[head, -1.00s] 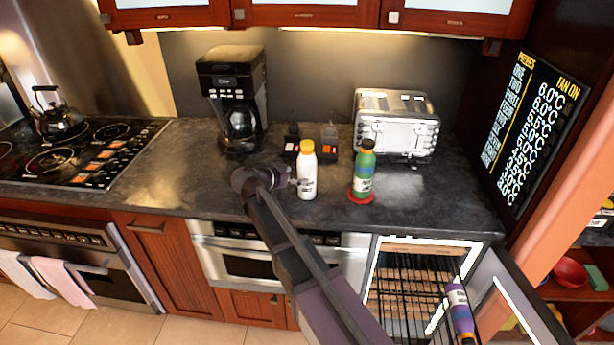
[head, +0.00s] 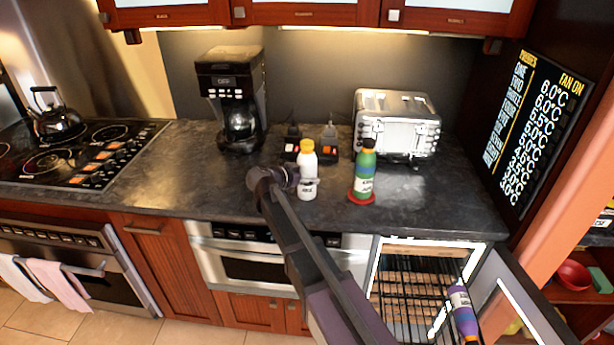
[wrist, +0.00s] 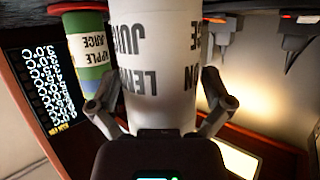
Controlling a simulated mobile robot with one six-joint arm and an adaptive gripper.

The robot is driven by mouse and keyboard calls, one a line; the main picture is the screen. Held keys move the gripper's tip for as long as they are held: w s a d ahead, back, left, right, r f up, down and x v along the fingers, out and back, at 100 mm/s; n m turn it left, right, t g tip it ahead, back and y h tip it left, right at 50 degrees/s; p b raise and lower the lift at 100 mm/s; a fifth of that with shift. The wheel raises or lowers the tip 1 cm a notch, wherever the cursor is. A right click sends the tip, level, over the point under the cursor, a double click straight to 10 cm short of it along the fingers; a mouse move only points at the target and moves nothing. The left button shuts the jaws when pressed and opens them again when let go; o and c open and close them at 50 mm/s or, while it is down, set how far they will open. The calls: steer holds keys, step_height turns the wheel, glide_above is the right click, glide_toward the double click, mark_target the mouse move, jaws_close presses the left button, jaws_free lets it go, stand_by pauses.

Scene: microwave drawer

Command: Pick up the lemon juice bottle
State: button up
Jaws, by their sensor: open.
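The lemon juice bottle (head: 307,172) is white with an orange-yellow cap and stands upright on the dark counter. My gripper (head: 292,178) is at its left side in the head view. In the wrist view, which is upside down, the bottle (wrist: 160,65) with its "LEMON JUICE" lettering fills the middle. The open fingers of my gripper (wrist: 157,105) lie on either side of it. I cannot tell whether they touch it.
A green apple juice bottle (head: 364,172) stands to the right on a red disc. A toaster (head: 397,125) and coffee maker (head: 232,100) are behind.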

mark_target(308, 166)
stand_by(0.4)
steer(key=c, duration=1.1)
steer(key=shift+r, duration=0.2)
step_height(308, 166, up, 3)
steer(key=p, duration=0.3)
steer(key=s+a+r+p, duration=0.1)
steer(key=s+a+p, duration=0.1)
steer(key=s, duration=1.4)
steer(key=shift+r, duration=0.35)
steer(key=shift+a, duration=0.1)
